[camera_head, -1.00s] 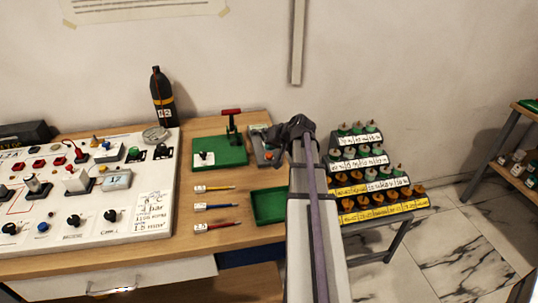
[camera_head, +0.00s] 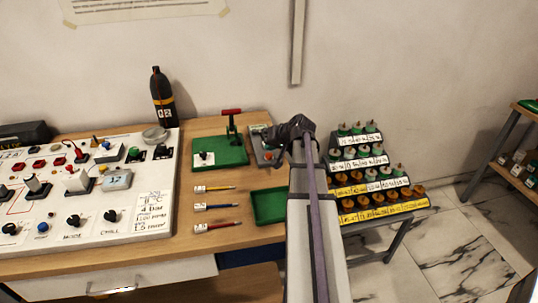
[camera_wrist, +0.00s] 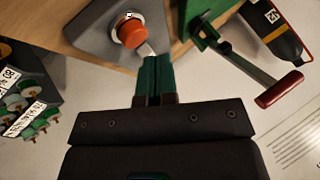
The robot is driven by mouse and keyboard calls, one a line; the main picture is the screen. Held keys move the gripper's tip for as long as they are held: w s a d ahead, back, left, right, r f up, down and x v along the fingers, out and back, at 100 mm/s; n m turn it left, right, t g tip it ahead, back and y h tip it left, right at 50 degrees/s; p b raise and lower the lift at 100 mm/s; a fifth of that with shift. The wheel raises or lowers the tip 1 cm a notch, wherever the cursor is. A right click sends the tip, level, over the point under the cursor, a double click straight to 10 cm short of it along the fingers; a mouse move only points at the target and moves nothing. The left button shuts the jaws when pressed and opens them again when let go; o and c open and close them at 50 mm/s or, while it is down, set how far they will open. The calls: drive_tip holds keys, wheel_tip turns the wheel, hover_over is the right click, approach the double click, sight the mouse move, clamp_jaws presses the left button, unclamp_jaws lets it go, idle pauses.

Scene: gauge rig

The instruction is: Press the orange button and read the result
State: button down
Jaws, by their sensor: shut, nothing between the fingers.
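The orange button (camera_wrist: 131,33) sits on a grey box (camera_wrist: 98,38) in the wrist view. In the head view only part of the grey box (camera_head: 262,155) shows, and my arm hides much of it. My gripper (camera_wrist: 152,57) is shut and empty, its green fingers together. The fingertips are close beside the button, over the box; I cannot tell whether they touch it. A small pale patch on the box shows at the fingertips, too small to read. In the head view my gripper (camera_head: 274,148) is bent down at the box.
A green stand with a red-handled lever (camera_wrist: 280,90) is close right of my fingers in the wrist view. A dark bottle (camera_head: 161,98) stands at the back. A green tray (camera_head: 270,206), several pencil-like tools, a control panel (camera_head: 150,180) and a stepped rack (camera_head: 375,200) are around.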

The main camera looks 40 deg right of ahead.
sight(271, 154)
drive_tip(key=shift+f, duration=0.1)
drive_tip(key=shift+f+b, duration=0.35)
drive_tip(key=shift+b, duration=0.1)
drive_tip(key=shift+f+b, duration=0.5)
idle(0.6)
drive_tip(key=shift+r, duration=0.1)
drive_tip(key=shift+r+p, duration=0.85)
drive_tip(key=shift+p, duration=0.1)
wheel_tip(271, 154, up, 5)
drive_tip(key=p, duration=0.5)
drive_tip(key=shift+r, duration=0.1)
idle(0.4)
